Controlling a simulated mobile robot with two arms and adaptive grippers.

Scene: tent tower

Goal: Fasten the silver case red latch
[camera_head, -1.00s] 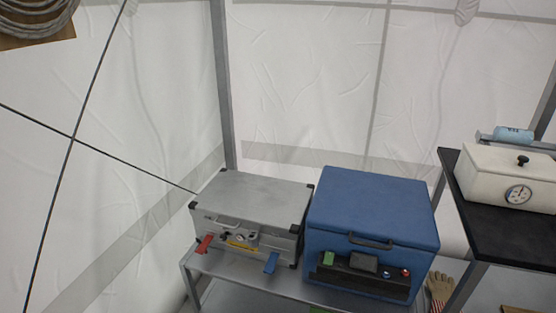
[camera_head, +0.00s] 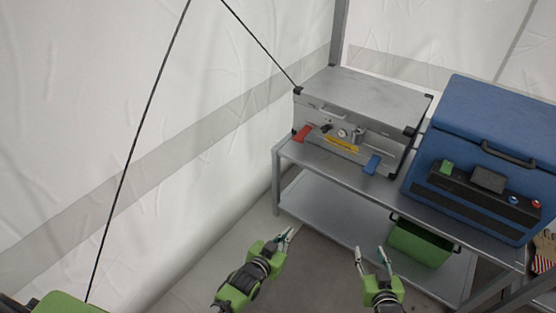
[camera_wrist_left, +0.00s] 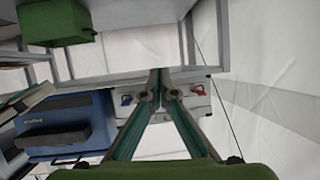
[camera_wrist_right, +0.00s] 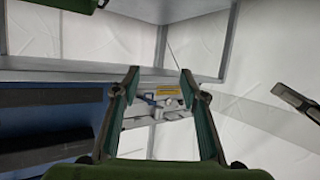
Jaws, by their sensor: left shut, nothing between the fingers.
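The silver case (camera_head: 375,95) sits on the upper shelf with its lid down. Its red latch (camera_head: 301,133) is at the left end of the front and sticks out at a tilt. It also shows in the left wrist view (camera_wrist_left: 198,90). The blue latch (camera_head: 372,164) is at the right end, also sticking out. My left gripper (camera_head: 288,236) is shut and empty, below and in front of the case, apart from it. My right gripper (camera_head: 372,258) is open and empty, lower and to the right. Its fingers are apart in the right wrist view (camera_wrist_right: 159,82).
A blue cooler box (camera_head: 485,150) stands right of the case on the same metal shelf (camera_head: 330,165). A green bin (camera_head: 420,243) is on the lower shelf. The white tent wall (camera_head: 150,140) and a dark cord (camera_head: 140,140) are at the left. The space before the shelf is clear.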

